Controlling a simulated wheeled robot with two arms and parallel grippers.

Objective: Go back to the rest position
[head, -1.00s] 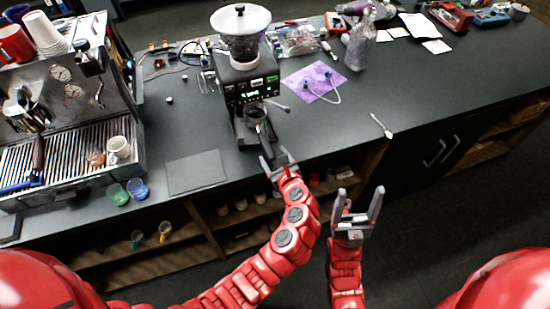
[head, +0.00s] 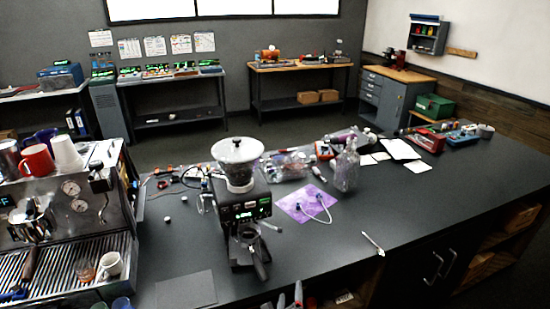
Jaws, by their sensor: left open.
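Only the fingertips of my left gripper (head: 289,298) show, at the bottom edge of the head view. They are apart with nothing between them, in front of the counter's near edge. The black coffee grinder (head: 243,205) with its clear hopper (head: 238,160) stands upright on the counter. A portafilter (head: 258,262) sits under its spout, its dark handle pointing toward me. The gripper is apart from it. My right gripper is out of view.
The espresso machine (head: 75,215) stands at left with cups on top. A grey mat (head: 186,290) lies near the counter edge. The counter's right half is mostly clear.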

